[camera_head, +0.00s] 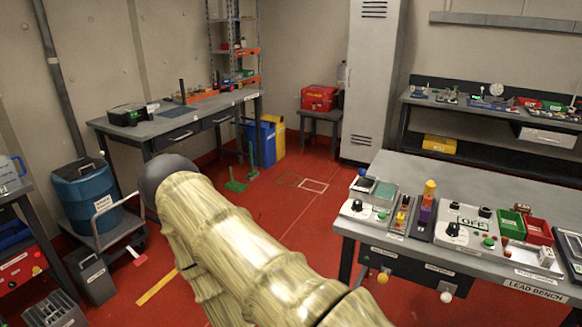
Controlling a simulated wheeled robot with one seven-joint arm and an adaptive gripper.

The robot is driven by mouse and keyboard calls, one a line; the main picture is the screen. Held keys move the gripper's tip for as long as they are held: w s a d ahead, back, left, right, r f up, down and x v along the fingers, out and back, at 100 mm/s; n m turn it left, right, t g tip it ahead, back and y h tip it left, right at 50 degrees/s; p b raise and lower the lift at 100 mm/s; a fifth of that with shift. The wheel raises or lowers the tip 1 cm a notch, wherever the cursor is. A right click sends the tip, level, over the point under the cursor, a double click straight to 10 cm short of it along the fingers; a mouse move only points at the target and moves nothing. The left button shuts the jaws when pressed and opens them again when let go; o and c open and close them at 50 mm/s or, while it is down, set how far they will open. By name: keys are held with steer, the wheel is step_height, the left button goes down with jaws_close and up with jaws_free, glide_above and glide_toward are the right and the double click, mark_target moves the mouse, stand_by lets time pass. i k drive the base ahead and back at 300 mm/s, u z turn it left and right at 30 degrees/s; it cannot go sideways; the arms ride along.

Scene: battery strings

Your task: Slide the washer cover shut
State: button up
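I cannot pick out the washer cover for certain. The lead bench (465,262) at the right carries several small devices and boxes. Among them are a green box (511,224) and a red open box (538,232), side by side near its right end. A clear-topped greenish case (383,194) stands at its left end. Any label naming a washer part is too small to read. My gripper's fingers do not show.
A grey workbench (178,121) stands at the back left, and another bench (490,107) is at the back right. A blue drum (84,196) sits on a trolley at the left. Open red floor (290,215) lies between the benches, with green stands (237,185) on it.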

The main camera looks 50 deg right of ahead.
mark_target(361, 173)
steer(key=u, duration=0.2)
steer(key=i, duration=1.5)
steer(key=z, duration=2.05)
